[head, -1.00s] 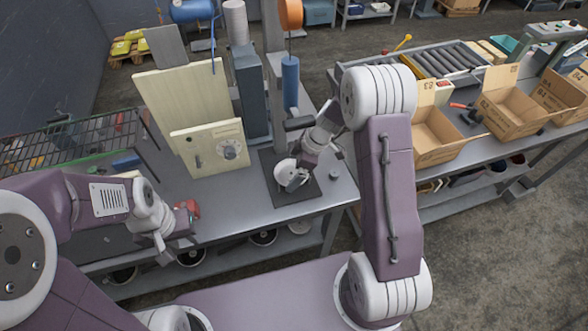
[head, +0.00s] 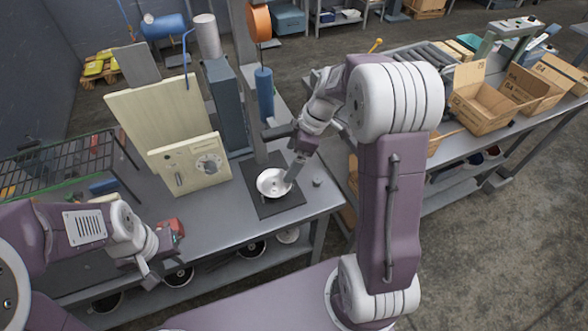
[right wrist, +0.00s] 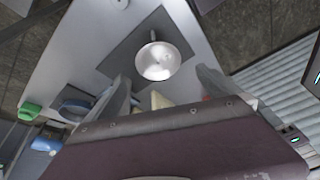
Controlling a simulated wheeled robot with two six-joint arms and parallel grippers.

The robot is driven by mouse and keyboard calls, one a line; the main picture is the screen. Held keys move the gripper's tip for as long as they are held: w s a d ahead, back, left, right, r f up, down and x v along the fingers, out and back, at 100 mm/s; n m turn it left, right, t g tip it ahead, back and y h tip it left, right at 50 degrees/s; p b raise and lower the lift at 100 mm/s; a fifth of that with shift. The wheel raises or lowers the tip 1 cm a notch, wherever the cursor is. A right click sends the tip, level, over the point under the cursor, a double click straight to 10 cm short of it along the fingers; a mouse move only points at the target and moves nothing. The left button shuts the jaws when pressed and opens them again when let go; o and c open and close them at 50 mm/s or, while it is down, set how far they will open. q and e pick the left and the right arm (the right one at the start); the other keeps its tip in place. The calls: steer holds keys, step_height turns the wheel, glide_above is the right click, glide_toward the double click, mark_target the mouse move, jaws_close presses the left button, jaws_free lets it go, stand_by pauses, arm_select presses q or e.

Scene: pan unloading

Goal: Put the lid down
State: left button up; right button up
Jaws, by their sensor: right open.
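A round, white, shallow dish-like piece (head: 272,183) rests on a dark square mat (head: 285,206) on the grey bench. It also shows in the right wrist view (right wrist: 158,60), with a small feature near its middle. I cannot tell whether it is the lid itself or a pan with the lid on it. My right gripper (head: 291,176) is at the piece's right side in the head view. In the right wrist view its fingers (right wrist: 165,92) are spread with nothing held between them. My left gripper (head: 150,274) hangs at the bench's front left; its jaws are too small to read.
A cream panel with a dial (head: 190,163) stands left of the mat, and a blue cylinder (head: 263,95) hangs behind it. Cardboard boxes (head: 480,100) are on the right-hand bench.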

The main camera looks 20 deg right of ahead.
steer(key=s+f+m+h, duration=0.2)
steer(key=s+m, duration=0.4)
steer(key=s, duration=0.1)
steer(key=s+f+m+h, duration=0.1)
steer(key=s+f+m, duration=0.1)
steer(key=s+m, duration=0.5)
steer(key=shift+s+a+f+h, duration=0.3)
steer(key=shift+s+f+h, duration=0.1)
steer(key=shift+s, duration=0.35)
arm_select(q)
steer(key=shift+c, duration=0.4)
stand_by(0.5)
